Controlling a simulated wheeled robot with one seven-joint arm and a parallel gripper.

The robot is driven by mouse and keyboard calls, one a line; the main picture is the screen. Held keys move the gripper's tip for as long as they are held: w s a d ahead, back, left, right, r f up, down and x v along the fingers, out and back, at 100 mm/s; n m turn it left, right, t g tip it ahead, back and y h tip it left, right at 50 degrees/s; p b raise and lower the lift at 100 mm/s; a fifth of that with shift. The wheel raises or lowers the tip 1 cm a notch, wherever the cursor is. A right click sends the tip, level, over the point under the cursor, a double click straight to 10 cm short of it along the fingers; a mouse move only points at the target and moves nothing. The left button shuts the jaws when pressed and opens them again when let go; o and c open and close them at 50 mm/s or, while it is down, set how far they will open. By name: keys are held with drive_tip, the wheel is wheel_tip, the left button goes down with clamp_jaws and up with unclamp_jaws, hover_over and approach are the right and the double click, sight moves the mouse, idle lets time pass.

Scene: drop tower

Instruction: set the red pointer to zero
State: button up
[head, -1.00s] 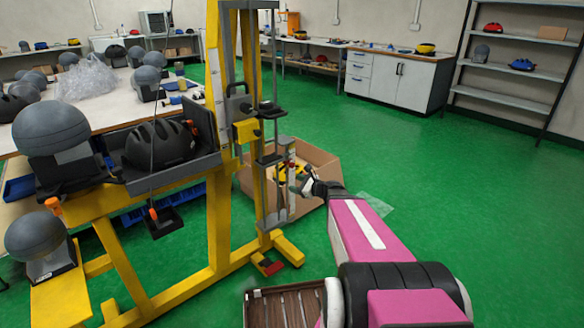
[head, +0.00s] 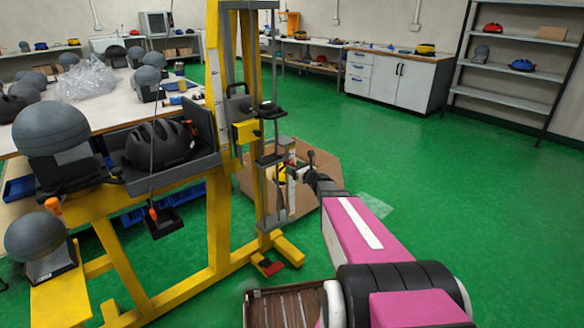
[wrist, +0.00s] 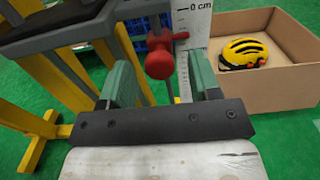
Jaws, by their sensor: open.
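The red pointer knob (wrist: 159,64) is in the wrist view, a round red head on a red stem below a dark bracket. The white scale (wrist: 194,35) marked "0 cm" stands just right of it, with the zero mark near the top of the picture. The knob's head sits lower in the picture than that mark. My gripper (wrist: 163,78) is open, with one green finger on each side of the knob. I cannot tell whether either finger touches it. In the head view my gripper (head: 300,170) is beside the tower's lower rails, small and partly hidden.
The yellow tower frame (head: 219,215) stands left of my arm. An open cardboard box (wrist: 285,87) with a yellow helmet (wrist: 246,52) is behind the scale. Green floor is clear to the right.

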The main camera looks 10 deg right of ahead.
drive_tip(key=shift+x, duration=0.9)
clamp_jaws()
drive_tip(key=shift+r, duration=1.45)
unclamp_jaws()
drive_tip(key=shift+r, duration=0.1)
